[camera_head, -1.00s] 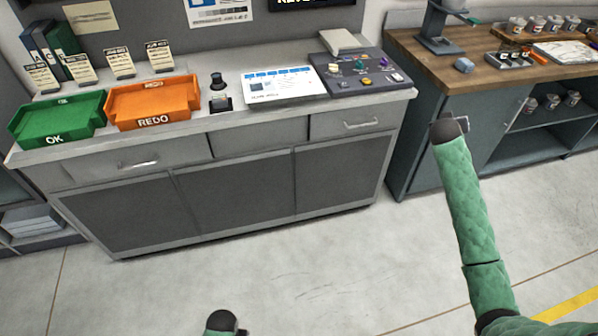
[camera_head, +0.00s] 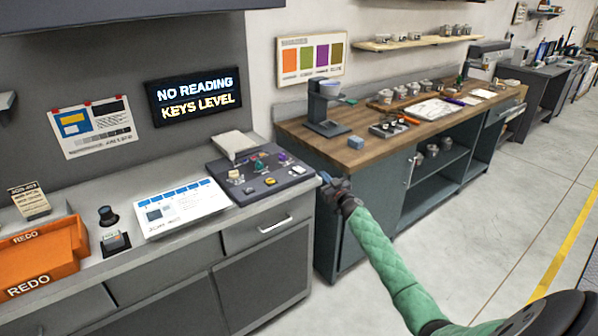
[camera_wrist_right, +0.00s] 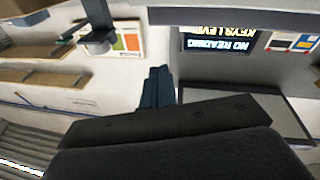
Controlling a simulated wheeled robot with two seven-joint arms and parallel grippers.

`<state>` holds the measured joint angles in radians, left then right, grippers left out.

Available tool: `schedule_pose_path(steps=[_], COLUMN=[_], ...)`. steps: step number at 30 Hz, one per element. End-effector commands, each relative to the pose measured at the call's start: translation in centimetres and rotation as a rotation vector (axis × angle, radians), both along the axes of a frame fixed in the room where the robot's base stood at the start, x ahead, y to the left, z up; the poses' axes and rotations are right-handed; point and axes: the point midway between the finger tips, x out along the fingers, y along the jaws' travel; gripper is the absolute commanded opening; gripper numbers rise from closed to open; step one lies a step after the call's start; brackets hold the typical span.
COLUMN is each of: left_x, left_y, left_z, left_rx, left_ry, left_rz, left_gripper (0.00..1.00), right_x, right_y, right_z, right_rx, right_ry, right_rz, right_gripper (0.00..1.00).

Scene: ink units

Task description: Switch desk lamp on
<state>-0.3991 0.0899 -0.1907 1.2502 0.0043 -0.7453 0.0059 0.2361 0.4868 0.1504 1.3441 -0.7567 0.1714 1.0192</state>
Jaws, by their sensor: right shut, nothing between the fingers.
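I cannot pick out a desk lamp for certain. A dark upright stand with an overhanging head (camera_head: 326,108) is on the wooden bench; I cannot tell whether it is a lamp. My right gripper (camera_head: 333,184) is shut and empty, in front of the gap between the grey counter and the wooden bench, apart from the stand. Its closed dark blue fingers also show in the right wrist view (camera_wrist_right: 158,88). My left gripper is out of view.
The grey counter carries a dark control panel (camera_head: 262,180), a white sheet (camera_head: 181,207), a black-knobbed item (camera_head: 108,217) and an orange REDO tray (camera_head: 40,262). A wall display (camera_head: 195,97) reads "NO READING KEYS LEVEL". The wooden bench (camera_head: 349,151) holds small jars and papers. The floor at right is clear.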

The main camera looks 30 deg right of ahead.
Motion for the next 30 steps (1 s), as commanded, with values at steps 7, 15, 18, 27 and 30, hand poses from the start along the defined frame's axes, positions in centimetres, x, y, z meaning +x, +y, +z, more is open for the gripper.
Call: schedule_pose_path(steps=[7, 15, 18, 27, 30], left_x=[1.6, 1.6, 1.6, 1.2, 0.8], left_y=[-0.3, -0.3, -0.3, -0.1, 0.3], left_z=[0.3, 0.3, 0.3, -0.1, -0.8], left_rx=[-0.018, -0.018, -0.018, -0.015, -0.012], left_ry=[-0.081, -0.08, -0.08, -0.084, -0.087], left_rz=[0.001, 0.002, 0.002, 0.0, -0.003], left_gripper=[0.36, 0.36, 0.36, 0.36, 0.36], right_x=[-0.2, -0.2, -0.2, 0.8, 1.8], right_y=[3.0, 3.0, 3.0, 3.0, 3.1], right_z=[1.0, 1.1, 1.1, 1.5, 1.8], right_rx=[0.144, 0.188, 0.187, 0.187, 0.188], right_ry=[-0.053, -0.053, -0.053, -0.054, -0.054], right_rz=[0.185, 0.192, 0.19, 0.189, 0.189], right_gripper=[0.0, 0.0, 0.0, 0.0, 0.0])
